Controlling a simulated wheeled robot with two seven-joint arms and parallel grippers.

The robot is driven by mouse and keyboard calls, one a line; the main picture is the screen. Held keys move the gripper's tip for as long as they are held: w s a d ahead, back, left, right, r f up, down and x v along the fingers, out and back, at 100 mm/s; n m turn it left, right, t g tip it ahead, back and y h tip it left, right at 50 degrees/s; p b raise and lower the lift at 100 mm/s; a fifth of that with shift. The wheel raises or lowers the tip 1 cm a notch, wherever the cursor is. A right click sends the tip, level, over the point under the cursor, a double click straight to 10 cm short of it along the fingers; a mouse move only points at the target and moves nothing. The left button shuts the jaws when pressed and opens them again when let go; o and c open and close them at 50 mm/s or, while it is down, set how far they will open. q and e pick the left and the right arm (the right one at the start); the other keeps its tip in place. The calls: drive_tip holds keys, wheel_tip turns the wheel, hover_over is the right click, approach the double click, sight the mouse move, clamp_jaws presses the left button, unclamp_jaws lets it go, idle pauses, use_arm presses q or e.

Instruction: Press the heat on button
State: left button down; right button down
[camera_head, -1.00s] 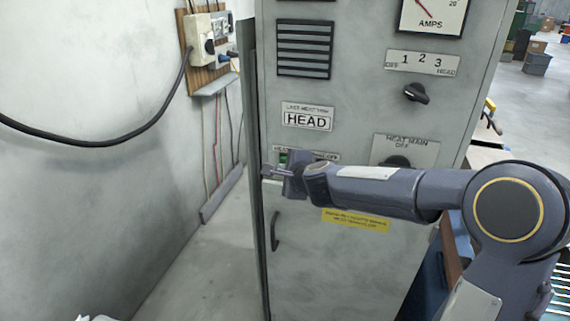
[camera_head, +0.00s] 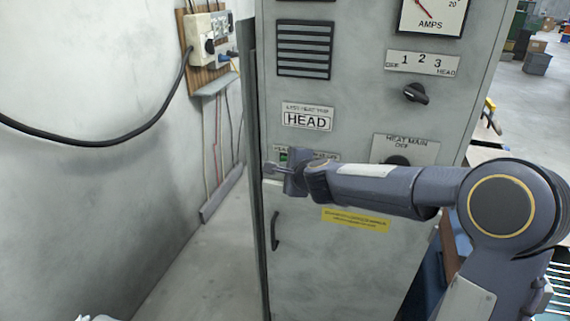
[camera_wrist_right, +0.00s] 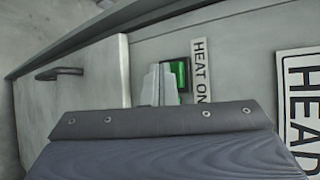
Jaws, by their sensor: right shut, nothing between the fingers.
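The green heat on button (camera_wrist_right: 178,74) shows in the right wrist view beside its HEAT ON label (camera_wrist_right: 201,70). In the head view only a bit of the green button (camera_head: 283,156) shows, just above my right gripper. My right gripper (camera_head: 268,168) is shut and empty in front of the grey cabinet (camera_head: 340,265). In the right wrist view its closed fingertips (camera_wrist_right: 158,82) appear right beside the button and overlap its edge. I cannot tell whether they touch it. My left gripper is not in view.
A HEAD sign (camera_head: 307,119), a heat main knob (camera_head: 397,160) and a selector knob (camera_head: 416,93) are on the cabinet face. A door handle (camera_head: 275,230) sits below the gripper. A wall with a black cable (camera_head: 95,143) stands at left.

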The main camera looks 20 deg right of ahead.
drive_tip(key=shift+s, duration=0.1)
drive_tip(key=shift+s+a, duration=0.45)
drive_tip(key=shift+s, duration=0.15)
drive_tip(key=shift+s+a+b, duration=0.15)
drive_tip(key=shift+s+a, duration=0.55)
drive_tip(key=shift+s, duration=0.35)
drive_tip(key=shift+s+a+b, duration=0.15)
drive_tip(key=shift+s+a, duration=0.55)
drive_tip(key=shift+s, duration=0.35)
drive_tip(key=s+d+n+g+y, duration=0.1)
drive_tip(key=s+n+g+y, duration=0.3)
drive_tip(key=s+n, duration=1.45)
drive_tip(key=s+d+f+g, duration=0.1)
drive_tip(key=s+f, duration=0.2)
drive_tip(key=s, duration=0.4)
drive_tip(key=s+d+f+g+h, duration=0.1)
drive_tip(key=s+f, duration=0.3)
drive_tip(key=s, duration=0.4)
drive_tip(key=shift+d+g+h, duration=0.3)
drive_tip(key=shift+d+g, duration=0.15)
drive_tip(key=shift+g, duration=0.25)
drive_tip(key=shift+n, duration=0.25)
